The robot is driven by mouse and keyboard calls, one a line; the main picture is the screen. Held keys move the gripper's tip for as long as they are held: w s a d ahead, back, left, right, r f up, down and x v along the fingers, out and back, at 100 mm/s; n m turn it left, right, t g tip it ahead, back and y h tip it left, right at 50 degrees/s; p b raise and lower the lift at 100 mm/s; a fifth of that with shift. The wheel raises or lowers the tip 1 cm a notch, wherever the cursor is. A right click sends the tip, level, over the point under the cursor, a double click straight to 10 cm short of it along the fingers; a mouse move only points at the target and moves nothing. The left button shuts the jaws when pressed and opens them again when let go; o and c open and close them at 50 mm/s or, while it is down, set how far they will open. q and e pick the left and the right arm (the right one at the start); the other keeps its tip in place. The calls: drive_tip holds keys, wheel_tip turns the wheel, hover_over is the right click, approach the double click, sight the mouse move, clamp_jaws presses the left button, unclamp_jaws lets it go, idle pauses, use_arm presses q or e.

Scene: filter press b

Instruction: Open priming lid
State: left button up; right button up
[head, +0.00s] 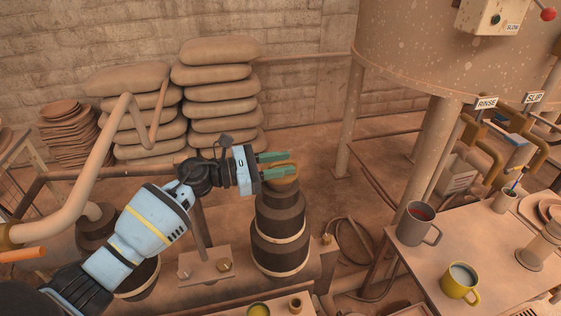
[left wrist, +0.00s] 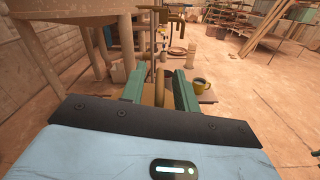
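A dark, stepped cylinder (head: 280,222) with pale bands stands on the machine base in the head view. An orange-brown lid (head: 284,183) sits at its top, partly hidden by my left gripper. My left gripper (head: 279,164) comes in from the left at the lid's height, its green fingers apart, one beyond the other. In the left wrist view the fingers (left wrist: 159,88) are also apart, with a narrow brass-coloured piece (left wrist: 159,86) showing between them. I cannot tell whether the fingers touch it. My right gripper is not in view.
A table (head: 420,262) at right holds a grey mug (head: 415,228) and a yellow mug (head: 460,284). A large speckled tank (head: 430,50) on legs stands behind it. A curved pipe (head: 88,180) rises at left. Stacked sacks (head: 215,88) lie by the wall.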

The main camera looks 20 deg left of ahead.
use_arm(q)
drive_tip(key=shift+w+d, duration=0.1)
drive_tip(key=shift+c, duration=0.4)
clamp_jaws()
drive_tip(key=shift+r, duration=0.15)
